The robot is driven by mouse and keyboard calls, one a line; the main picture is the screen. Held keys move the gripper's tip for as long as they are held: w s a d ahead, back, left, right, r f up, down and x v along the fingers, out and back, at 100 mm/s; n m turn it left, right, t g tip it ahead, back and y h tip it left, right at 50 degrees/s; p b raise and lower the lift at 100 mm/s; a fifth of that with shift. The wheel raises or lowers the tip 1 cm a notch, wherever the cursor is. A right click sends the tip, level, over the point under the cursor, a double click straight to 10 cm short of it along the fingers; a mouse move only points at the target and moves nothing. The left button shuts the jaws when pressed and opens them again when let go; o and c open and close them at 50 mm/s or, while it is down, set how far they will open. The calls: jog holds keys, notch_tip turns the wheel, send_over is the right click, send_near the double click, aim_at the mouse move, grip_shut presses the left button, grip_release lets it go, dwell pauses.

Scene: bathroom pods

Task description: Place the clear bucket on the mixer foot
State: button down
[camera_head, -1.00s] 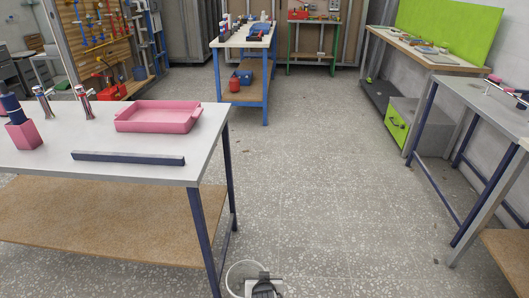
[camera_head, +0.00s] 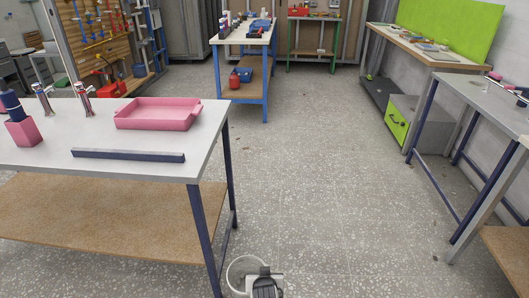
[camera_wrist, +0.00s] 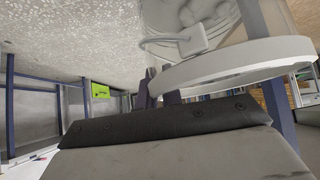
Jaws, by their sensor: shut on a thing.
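In the head view, my gripper (camera_head: 265,283) is at the bottom edge, above the floor, shut on a thin pale looped rim (camera_head: 240,268). In the wrist view, a clear bucket (camera_wrist: 185,14) with a thick white rim (camera_wrist: 240,66) and a pale handle fills the upper right, close to the camera. It looks like the thing in my gripper. The fingers' hold on it is mostly hidden behind my dark gripper body. I cannot tell which thing is the mixer foot; none is clearly visible.
The left table (camera_head: 120,172) bears a pink tray (camera_head: 155,113), a dark blue bar (camera_head: 128,155), chrome fittings (camera_head: 82,98) and a pink block (camera_head: 22,132). A grey table (camera_head: 480,97) stands right. Between them the floor (camera_head: 335,180) is open. A blue-legged table (camera_head: 242,40) stands at the back.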

jog(key=s+f, duration=0.4)
jog(key=f, duration=0.1)
dwell(0.4)
jog(key=shift+s+a, duration=0.1)
jog(key=shift+a, duration=0.05)
